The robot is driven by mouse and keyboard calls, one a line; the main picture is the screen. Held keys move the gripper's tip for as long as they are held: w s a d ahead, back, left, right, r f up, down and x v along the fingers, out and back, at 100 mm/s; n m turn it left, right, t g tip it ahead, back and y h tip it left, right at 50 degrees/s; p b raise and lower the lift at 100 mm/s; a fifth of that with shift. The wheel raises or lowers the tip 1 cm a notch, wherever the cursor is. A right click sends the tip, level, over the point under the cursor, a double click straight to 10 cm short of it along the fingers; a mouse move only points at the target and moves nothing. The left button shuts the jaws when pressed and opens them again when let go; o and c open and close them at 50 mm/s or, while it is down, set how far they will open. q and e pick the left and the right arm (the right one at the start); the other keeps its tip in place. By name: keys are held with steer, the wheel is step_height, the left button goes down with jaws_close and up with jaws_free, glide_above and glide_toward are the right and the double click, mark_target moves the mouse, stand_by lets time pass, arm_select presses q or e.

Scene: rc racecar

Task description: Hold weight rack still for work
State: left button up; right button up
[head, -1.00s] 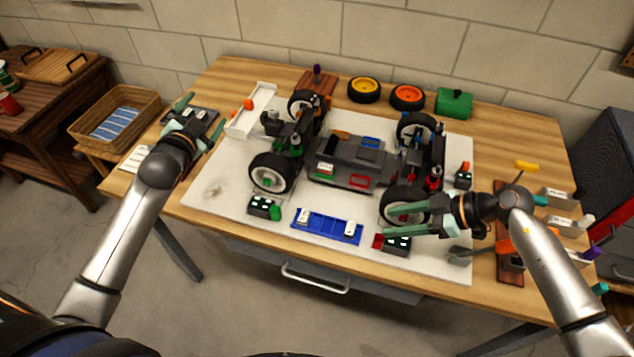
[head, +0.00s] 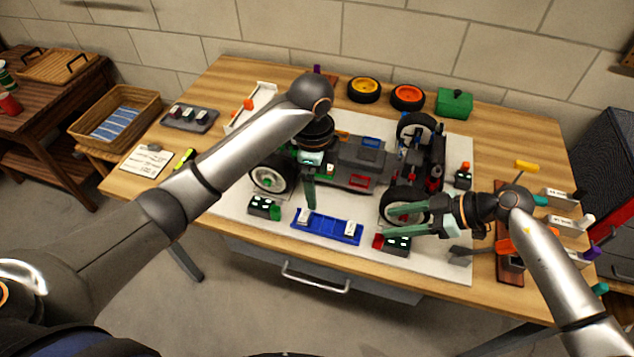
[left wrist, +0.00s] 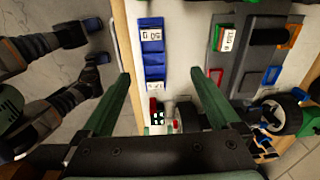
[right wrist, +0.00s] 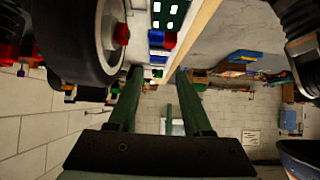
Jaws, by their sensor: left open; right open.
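The blue weight rack (head: 327,227) lies at the front edge of the white mat with a white block at each end. In the left wrist view the rack (left wrist: 154,57) lies ahead between my fingertips, and one white block (left wrist: 152,34) bears a printed label. My left gripper (head: 312,202) is open and points down above the rack's rear left side, apart from it as far as I can tell. My right gripper (head: 392,221) is open beside the car's front right wheel (head: 403,201), to the right of the rack. It holds nothing.
The car chassis (head: 362,160) stands behind the rack, partly hidden by my left arm. A green-and-black block (head: 260,207) lies left of the rack; a red-and-black one (head: 397,244) lies right. A grey tray (head: 205,119) sits at the left. The table's front edge is clear.

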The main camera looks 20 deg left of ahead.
mark_target(317, 224)
arm_select(q)
steer(key=f, duration=0.8)
steer(key=s+f, duration=0.1)
steer(key=f, duration=0.3)
steer(key=shift+d+f, duration=0.1)
steer(key=shift+f, duration=0.15)
steer(key=shift+c, duration=0.3)
steer(key=c, duration=1.4)
